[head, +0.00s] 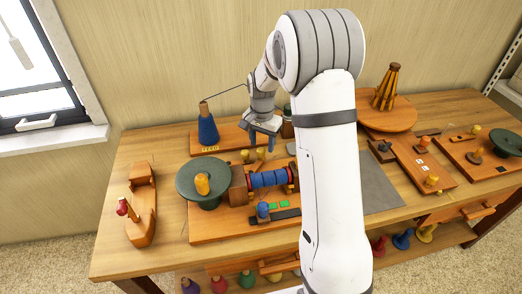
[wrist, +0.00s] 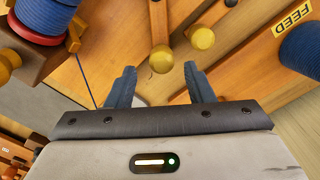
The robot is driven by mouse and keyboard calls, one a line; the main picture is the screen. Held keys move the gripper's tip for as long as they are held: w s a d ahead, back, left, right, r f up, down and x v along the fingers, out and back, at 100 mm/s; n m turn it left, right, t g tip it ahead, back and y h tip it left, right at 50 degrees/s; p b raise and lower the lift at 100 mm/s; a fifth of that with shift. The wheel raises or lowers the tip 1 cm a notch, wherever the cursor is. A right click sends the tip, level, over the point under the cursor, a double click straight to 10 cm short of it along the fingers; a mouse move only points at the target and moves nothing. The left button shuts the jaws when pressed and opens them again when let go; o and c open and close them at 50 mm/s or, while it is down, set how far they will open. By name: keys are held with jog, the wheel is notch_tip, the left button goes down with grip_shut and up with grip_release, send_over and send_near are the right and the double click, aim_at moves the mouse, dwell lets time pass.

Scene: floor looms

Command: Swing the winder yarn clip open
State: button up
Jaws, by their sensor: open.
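Two small yellow knobs (wrist: 161,59) (wrist: 202,38) stand on wood behind the spool; I cannot tell for certain which part is the yarn clip. My gripper (wrist: 159,80) is open, with nothing seen between its blue fingers. The knobs show just beyond the fingertips in the wrist view. In the head view my gripper (head: 262,132) is above the area behind the spool, pointing down.
A blue feed cone (head: 207,130) stands behind on a board labelled FEED (wrist: 293,15). A wooden shuttle-like piece (head: 142,205) with a red-tipped peg lies at left. Boards with pegs (head: 415,160) fill the right. My arm hides part of the table.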

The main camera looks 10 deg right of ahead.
aim_at(261, 148)
jog(key=shift+a+f, duration=0.2)
jog(key=shift+f, duration=2)
jog(key=shift+c, duration=0.3)
